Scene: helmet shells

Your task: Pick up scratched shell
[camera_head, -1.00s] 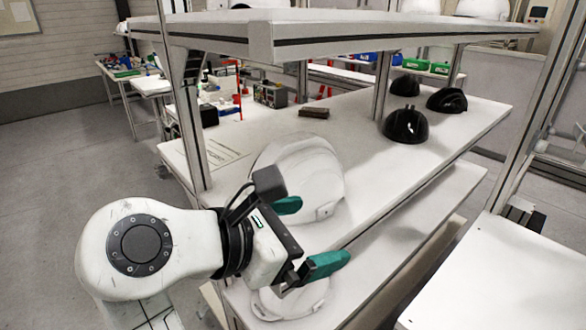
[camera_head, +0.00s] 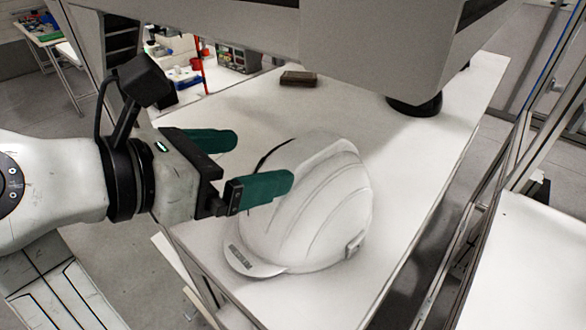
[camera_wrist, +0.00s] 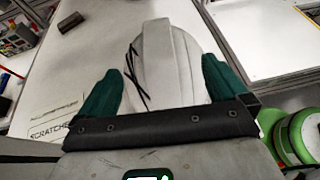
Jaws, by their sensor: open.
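The scratched shell (camera_head: 325,205) is a white helmet shell on the white table. It shows in the wrist view (camera_wrist: 165,65) with dark scratch lines on its left side. In the head view one dark scratch shows near its top left. My gripper (camera_head: 262,163) is open, its two green fingers pointing right towards the shell. In the wrist view the fingers (camera_wrist: 160,85) stand on either side of the shell. The near finger overlaps the shell in the head view, and I cannot tell whether it touches. The shell's far left side is partly hidden by that finger.
A grey overhead shelf (camera_head: 400,45) hangs above the table. A black shell (camera_head: 415,104) stands at the back, partly hidden by it. A brown block (camera_head: 299,79) lies on the table (camera_head: 350,110). A printed label (camera_wrist: 55,118) reading "SCRATCHE" lies left of the shell.

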